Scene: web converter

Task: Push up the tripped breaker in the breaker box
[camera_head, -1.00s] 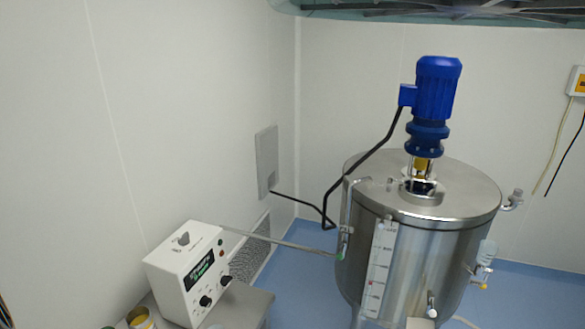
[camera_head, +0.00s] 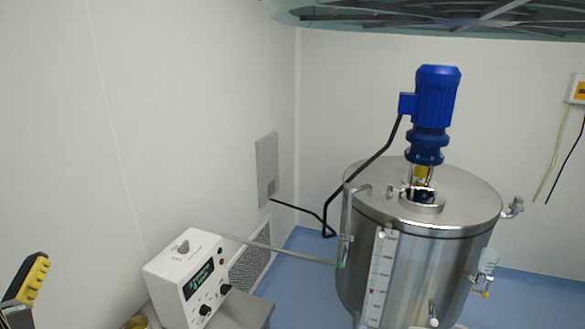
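No breaker switch can be made out in this view. A white box with a yellow front (camera_head: 578,90) is cut off by the right edge, high on the back wall, with two thin cables hanging below it. A flat grey wall panel (camera_head: 266,165) is on the left wall near the corner, with a black cable at its lower part. I cannot tell whether either is the breaker box. A black part with a ridged yellow pad, apparently part of my gripper (camera_head: 30,285), shows at the lower left edge, far from both. Its opening and any second finger are out of frame.
A steel tank (camera_head: 410,260) with a blue motor (camera_head: 437,92) on its lid stands at the right. A white control unit (camera_head: 188,278) sits on a grey table (camera_head: 245,312) at the lower left. Blue floor (camera_head: 305,265) shows between them. A vent grille (camera_head: 250,257) is low on the wall.

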